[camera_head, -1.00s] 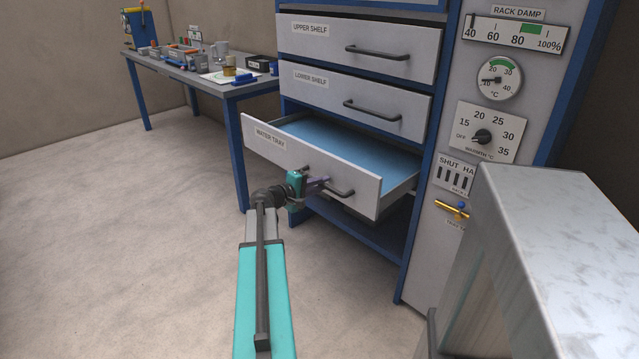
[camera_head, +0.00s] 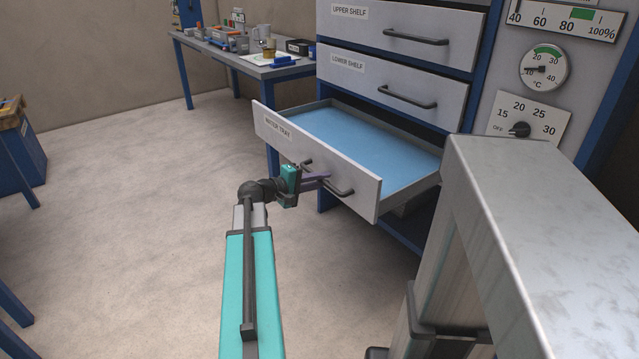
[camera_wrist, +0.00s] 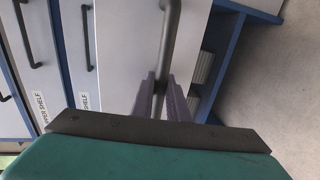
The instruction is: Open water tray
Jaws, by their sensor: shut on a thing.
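The water tray (camera_head: 375,145) is a drawer with a grey front and a blue inside, pulled well out of the cabinet below the lower shelf. Its label is at the left of its front panel. My gripper (camera_head: 322,178) is shut on the dark bar handle (camera_head: 343,190) of the tray. In the wrist view the two purple fingers (camera_wrist: 161,98) close on the handle (camera_wrist: 170,35) from both sides. The fingers hide part of the handle in the head view.
The lower shelf drawer (camera_head: 395,85) and upper shelf drawer (camera_head: 400,32) are shut above the tray. A cluttered table (camera_head: 265,70) stands behind at the left. A dial panel (camera_head: 525,120) is at the right. The floor (camera_head: 130,200) at the left is clear.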

